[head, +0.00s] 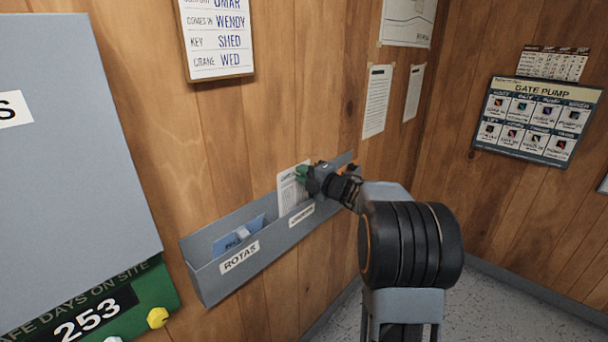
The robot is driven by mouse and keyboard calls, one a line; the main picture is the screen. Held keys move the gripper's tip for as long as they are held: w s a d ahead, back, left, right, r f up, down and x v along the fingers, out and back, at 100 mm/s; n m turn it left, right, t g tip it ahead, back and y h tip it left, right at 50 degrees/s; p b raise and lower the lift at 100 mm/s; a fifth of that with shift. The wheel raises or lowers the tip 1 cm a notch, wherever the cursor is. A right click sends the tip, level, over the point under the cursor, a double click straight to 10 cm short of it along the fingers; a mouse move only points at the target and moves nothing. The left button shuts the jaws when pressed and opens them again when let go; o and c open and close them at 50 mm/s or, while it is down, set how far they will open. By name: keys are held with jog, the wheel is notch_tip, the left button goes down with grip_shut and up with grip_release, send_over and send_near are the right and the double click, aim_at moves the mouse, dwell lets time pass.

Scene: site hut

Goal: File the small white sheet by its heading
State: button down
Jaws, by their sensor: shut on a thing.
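A grey wall rack (215,281) runs along the wood-panelled wall, with a front label reading "ROTAS" (240,257) on its left part. A second label (301,215) sits further right, too small to read surely. The small white sheet (289,193) stands upright at the rack's middle, behind the second label. Its heading is too small to read, and its lower edge meets or passes behind the rack's front wall. My gripper (303,174) is shut on the sheet's upper right edge.
A blue item with a pale piece (239,238) lies in the ROTAS compartment. A grey panel (70,130) and a green "253" board (95,308) are at left. A names card (217,38) hangs above, and a Gate Pump board (538,120) is on the right wall.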

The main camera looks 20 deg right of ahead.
aim_at(296, 182)
jog(key=shift+f+b, duration=0.3)
jog(key=shift+f, duration=0.2)
jog(key=shift+f, duration=0.15)
jog(key=shift+f+b, duration=1.4)
jog(key=shift+b, duration=0.2)
jog(key=c, duration=1)
grip_release()
jog(key=b+v, duration=0.1)
jog(key=v, duration=1.3)
jog(key=shift+w, duration=0.1)
